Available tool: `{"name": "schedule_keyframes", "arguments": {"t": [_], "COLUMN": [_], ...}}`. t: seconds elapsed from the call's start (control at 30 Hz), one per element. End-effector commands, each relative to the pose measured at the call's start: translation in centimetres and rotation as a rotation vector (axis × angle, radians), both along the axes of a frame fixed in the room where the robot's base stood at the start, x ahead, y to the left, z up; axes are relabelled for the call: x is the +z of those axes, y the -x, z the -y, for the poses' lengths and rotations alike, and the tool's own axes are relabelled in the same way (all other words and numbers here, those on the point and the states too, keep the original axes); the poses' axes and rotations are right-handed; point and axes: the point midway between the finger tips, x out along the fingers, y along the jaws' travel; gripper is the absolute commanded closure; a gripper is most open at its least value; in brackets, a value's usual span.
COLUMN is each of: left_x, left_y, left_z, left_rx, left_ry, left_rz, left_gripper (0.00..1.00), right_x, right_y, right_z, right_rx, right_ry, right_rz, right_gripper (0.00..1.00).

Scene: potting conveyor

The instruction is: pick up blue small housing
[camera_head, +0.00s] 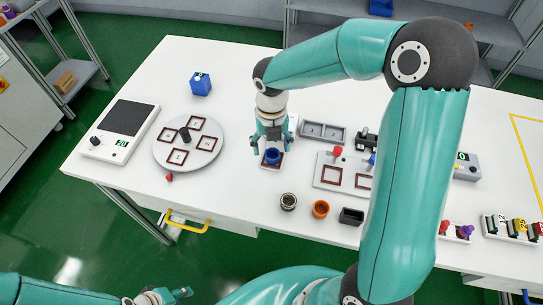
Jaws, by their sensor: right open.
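The small blue housing (272,157), round with an open top, stands upright on a dark-outlined square pad near the middle of the white table. My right gripper (271,147) points down directly over it, open. Its fingers spread to either side of the housing and hide part of its top. I cannot tell whether they touch it. My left gripper (177,295) shows at the bottom edge, low and away from the table items; its jaw opening is unclear.
A grey tray (322,132) sits right of the gripper. An orange cup (320,209) and a black box (351,216) stand in front. My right arm hides part of the table.

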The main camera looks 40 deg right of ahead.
Motion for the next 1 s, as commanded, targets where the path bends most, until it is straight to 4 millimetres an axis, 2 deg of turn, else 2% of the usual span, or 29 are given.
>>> {"name": "schedule_keyframes", "arguments": {"t": [0.2, 0.5, 0.57, 0.8, 0.93, 1.0], "left_x": [0.4, 0.4, 0.4, 0.4, 0.4, 0.4], "left_y": [0.0, 0.0, 0.0, 0.0, 0.0, 0.0], "left_z": [0.0, 0.0, 0.0, 0.0, 0.0, 0.0], "left_rx": [0.000, 0.000, 0.000, 0.000, 0.000, 0.000], "left_ry": [0.000, 0.000, 0.000, 0.000, 0.000, 0.000], "left_rz": [0.000, 0.000, 0.000, 0.000, 0.000, 0.000], "left_gripper": [0.60, 0.60, 0.60, 0.60, 0.60, 0.60], "right_x": [-3.0, -3.6, -3.6, -3.6, -3.6, -3.6], "right_y": [0.0, -0.1, -0.1, -0.1, 0.0, 0.0], "right_z": [0.4, 0.4, 0.4, 0.4, 0.4, 0.4], "right_rx": [0.000, -0.001, -0.001, -0.002, -0.002, -0.002], "right_ry": [0.000, 0.000, 0.000, 0.000, 0.000, 0.000], "right_rz": [-0.004, 0.000, 0.000, 0.000, 0.000, 0.000], "right_gripper": [0.30, 0.30, 0.39, 0.78, 0.78, 0.81]}}
